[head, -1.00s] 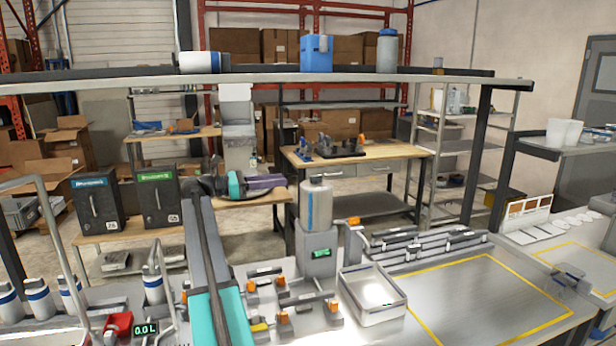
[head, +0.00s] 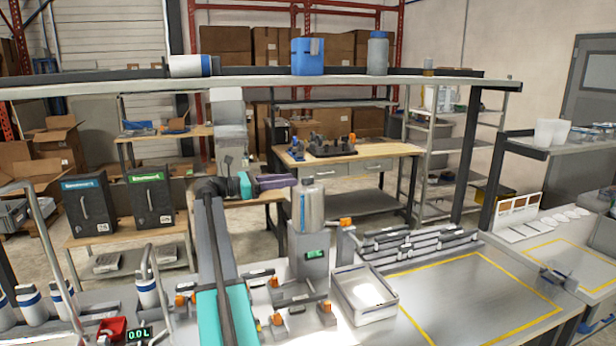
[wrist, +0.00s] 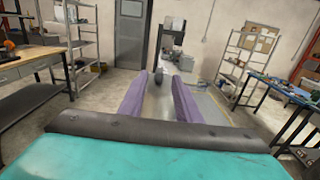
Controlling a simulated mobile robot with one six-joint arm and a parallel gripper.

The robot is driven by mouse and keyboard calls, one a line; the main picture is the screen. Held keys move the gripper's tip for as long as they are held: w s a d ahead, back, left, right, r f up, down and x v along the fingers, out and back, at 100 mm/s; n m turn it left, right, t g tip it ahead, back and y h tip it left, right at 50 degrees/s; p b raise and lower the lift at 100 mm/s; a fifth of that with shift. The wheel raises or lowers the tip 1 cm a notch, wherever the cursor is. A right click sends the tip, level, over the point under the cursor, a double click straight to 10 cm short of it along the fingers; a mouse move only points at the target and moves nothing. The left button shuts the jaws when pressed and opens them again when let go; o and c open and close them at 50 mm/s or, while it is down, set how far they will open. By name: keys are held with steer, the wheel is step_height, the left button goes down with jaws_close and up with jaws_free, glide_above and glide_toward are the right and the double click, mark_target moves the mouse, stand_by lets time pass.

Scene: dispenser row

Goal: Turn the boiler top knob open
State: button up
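An orange knob (head: 346,222) sticks out on a dark fitting to the right of the cylinder. More orange knobs (head: 325,306) sit lower, around the base. My gripper (head: 294,181) has purple fingers and points right, level with the cylinder's top and just left of it in the head view. In the wrist view the fingers (wrist: 160,78) are apart, so it is open. A pale surface and a small dark shape show between them; I cannot tell what these are.
A shelf beam (head: 260,84) carrying a blue container (head: 308,56) and a bottle (head: 377,54) runs above. A white tray (head: 367,293) stands right of the boiler base. Right of it, a yellow-outlined bench area (head: 470,295) is mostly clear.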

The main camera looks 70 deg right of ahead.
mark_target(302, 179)
steer(key=shift+p+x, duration=1.05)
steer(key=shift+x, duration=2.9)
jaws_close()
